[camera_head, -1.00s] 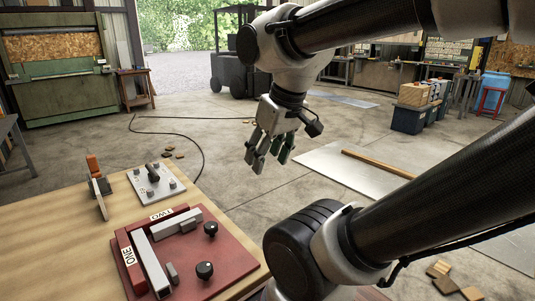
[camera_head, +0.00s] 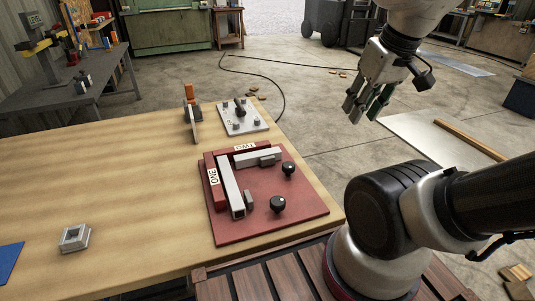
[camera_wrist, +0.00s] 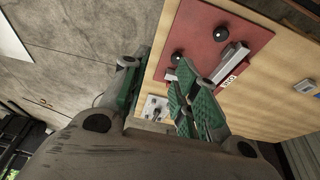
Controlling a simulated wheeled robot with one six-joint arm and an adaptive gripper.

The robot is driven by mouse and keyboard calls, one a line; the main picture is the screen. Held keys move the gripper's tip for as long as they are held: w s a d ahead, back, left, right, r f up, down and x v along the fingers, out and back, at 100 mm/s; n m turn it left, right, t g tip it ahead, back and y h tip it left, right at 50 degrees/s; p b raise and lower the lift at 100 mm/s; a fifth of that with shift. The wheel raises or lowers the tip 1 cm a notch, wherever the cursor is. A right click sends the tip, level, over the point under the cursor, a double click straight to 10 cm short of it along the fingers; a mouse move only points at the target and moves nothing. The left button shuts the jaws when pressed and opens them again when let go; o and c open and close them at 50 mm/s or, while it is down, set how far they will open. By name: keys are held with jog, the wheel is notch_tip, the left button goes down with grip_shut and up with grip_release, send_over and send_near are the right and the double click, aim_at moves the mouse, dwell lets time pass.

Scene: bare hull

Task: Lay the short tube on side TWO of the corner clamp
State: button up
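The corner clamp (camera_head: 300,212) is a red plate on the wooden table, with labels ONE and TWO and two black knobs. A long pale square tube lies along side ONE (camera_head: 231,184). A shorter pale tube (camera_head: 256,156) lies along side TWO, beside its label; a small grey clamp block stands next to it. My gripper (camera_head: 364,108) is raised beyond the table's right edge, apart from the clamp. Its green-padded fingers are spread and nothing shows between them, also in the wrist view (camera_wrist: 158,100).
A small silver square part (camera_head: 75,238) and a blue sheet (camera_head: 10,260) lie to the left. The table's middle is clear.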

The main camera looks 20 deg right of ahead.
jog(key=w+f+g, duration=0.2)
jog(key=f, duration=0.1)
jog(key=shift+w, duration=0.1)
grip_shut()
jog(key=n+g, duration=0.2)
jog(key=n, duration=1.6)
send_near(288, 155)
jog(key=d+r, duration=0.2)
jog(key=d, duration=0.2)
jog(key=f, duration=0.8)
jog(key=shift+s+f, duration=0.1)
jog(key=shift+s, duration=0.1)
jog(key=a, duration=0.3)
jog(key=shift+w+f, duration=0.1)
jog(key=shift+f, duration=0.15)
jog(key=shift+a, duration=0.5)
